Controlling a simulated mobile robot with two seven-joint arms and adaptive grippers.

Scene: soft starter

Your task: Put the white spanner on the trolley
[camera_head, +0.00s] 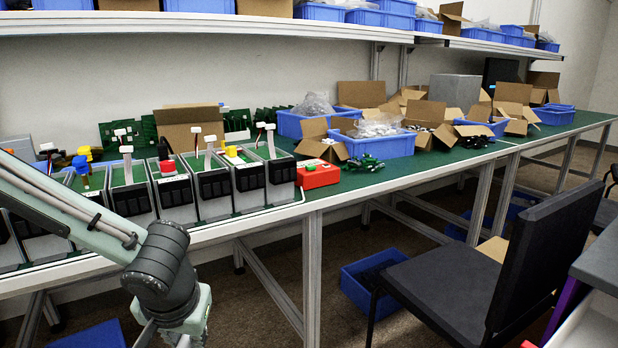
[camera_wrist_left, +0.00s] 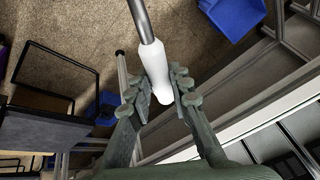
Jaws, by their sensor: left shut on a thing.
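My left gripper (camera_wrist_left: 161,88) is shut on the white spanner (camera_wrist_left: 153,62). The spanner's white handle is between the fingers, and its grey metal shaft runs up out of the top of the left wrist view, so its far end is hidden. In the head view my left gripper (camera_head: 172,338) is at the bottom edge, in front of the workbench, mostly cut off; the spanner does not show there. No trolley can be made out for certain. A dark panel with a black frame (camera_wrist_left: 45,128) is at the left of the left wrist view; I cannot tell what it is.
The green-topped workbench (camera_head: 395,180) carries grey modules (camera_head: 215,190), a red box (camera_head: 318,174), cardboard boxes and blue bins. A black chair (camera_head: 450,285) stands at right, with a blue bin (camera_head: 362,287) on the floor beside it. A grey-topped unit (camera_head: 600,262) is at far right.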

